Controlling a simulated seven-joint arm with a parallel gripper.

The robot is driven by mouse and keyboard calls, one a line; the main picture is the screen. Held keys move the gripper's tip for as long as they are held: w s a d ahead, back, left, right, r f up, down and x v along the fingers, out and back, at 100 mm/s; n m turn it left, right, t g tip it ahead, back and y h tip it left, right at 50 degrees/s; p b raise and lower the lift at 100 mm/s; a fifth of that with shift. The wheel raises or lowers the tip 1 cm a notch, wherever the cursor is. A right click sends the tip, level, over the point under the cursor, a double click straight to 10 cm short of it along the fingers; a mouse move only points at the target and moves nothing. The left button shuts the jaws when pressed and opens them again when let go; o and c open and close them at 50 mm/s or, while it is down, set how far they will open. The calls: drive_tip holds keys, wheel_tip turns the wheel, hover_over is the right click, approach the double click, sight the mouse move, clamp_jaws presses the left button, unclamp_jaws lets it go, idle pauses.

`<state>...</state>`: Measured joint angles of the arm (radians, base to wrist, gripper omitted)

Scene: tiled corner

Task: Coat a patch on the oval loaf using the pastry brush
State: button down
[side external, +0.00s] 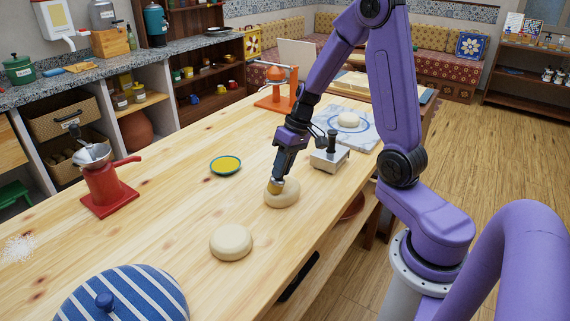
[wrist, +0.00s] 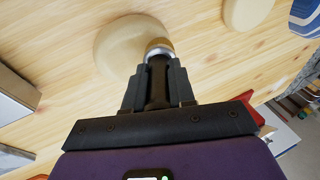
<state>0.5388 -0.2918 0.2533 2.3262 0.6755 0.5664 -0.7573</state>
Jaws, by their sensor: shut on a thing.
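My gripper (side external: 279,172) is shut on the pastry brush (side external: 275,187) and points down over the table. In the wrist view the brush (wrist: 158,48) sticks out from between the fingers (wrist: 157,84), with a metal band and a tan head. A second pale loaf (side external: 231,241) lies apart, to the lower left. A teal-rimmed dish (side external: 226,166) holds yellow liquid.
A grey metal block device (side external: 329,158) stands close right of my gripper. A red stand (side external: 108,190), an orange stand (side external: 275,97) and a striped blue lid (side external: 125,298) flank the table.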

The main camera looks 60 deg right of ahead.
drive_tip(key=d, duration=0.6)
drive_tip(key=shift+w+d, duration=0.2)
drive_tip(key=shift+s+a, duration=0.25)
drive_tip(key=shift+a, duration=0.75)
drive_tip(key=shift+s+a, duration=0.2)
drive_tip(key=shift+a, duration=2.4)
drive_tip(key=d, duration=0.6)
drive_tip(key=shift+w+d, duration=0.2)
drive_tip(key=shift+w, duration=0.05)
drive_tip(key=w+v, duration=0.1)
drive_tip(key=v, duration=0.7)
drive_tip(key=shift+w+a+r, duration=0.2)
drive_tip(key=shift+a+r, duration=0.1)
drive_tip(key=shift+a, duration=0.1)
